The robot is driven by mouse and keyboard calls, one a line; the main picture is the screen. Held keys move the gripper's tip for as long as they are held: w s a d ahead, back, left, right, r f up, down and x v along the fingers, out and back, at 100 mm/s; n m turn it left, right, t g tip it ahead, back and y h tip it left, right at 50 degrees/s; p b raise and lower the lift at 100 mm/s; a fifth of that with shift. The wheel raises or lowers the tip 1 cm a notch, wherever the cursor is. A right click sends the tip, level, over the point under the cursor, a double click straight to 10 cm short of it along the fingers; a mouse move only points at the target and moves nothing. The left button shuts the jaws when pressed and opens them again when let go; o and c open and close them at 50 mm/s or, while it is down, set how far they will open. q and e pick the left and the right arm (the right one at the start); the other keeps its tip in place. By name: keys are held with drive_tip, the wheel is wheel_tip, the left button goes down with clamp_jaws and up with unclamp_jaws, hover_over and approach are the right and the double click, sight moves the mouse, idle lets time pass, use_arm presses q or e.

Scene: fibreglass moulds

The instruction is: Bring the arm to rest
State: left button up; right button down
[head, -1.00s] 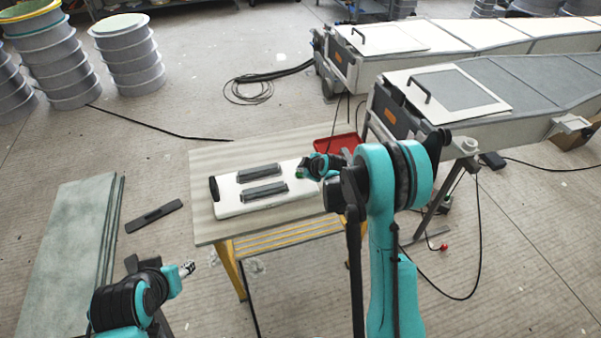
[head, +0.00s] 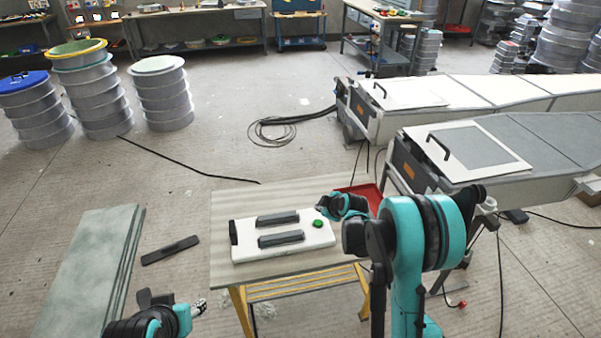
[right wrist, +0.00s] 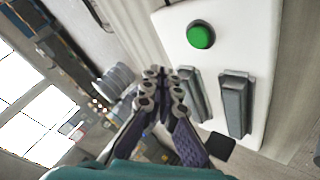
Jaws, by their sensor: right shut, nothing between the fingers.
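My right arm reaches over the table from the right in the head view. My right gripper (head: 325,208) is small and dark there, just beyond the green button (head: 317,223) of a white box (head: 285,244). In the right wrist view the gripper (right wrist: 162,82) is shut and empty, its fingers side by side. The green button (right wrist: 201,35) shows clear of the fingertips in that view. My left gripper (head: 199,307) is low at the left, away from the table; its finger opening is too small to tell.
The white box bears two dark grey bars (head: 278,218) and lies on a pale table (head: 225,277). A red tray (head: 367,196) is at the table's back right. Large moulds (head: 470,150) stand right. Grey-green sheets (head: 90,265) and a dark strip (head: 170,250) lie left.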

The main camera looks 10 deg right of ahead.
drive_tip(key=s+a+r+m+g+h, duration=0.1)
drive_tip(key=s+a+r+m, duration=0.15)
drive_tip(key=s+r, duration=0.5)
drive_tip(key=s+a+r+m, duration=0.1)
drive_tip(key=s+r+m, duration=0.2)
drive_tip(key=s+r, duration=0.4)
drive_tip(key=s+m+g+h, duration=0.1)
drive_tip(key=s+m, duration=0.5)
drive_tip(key=s, duration=1.5)
drive_tip(key=shift+s+d+f, duration=0.15)
drive_tip(key=shift+s+f, duration=0.15)
drive_tip(key=shift+f, duration=0.1)
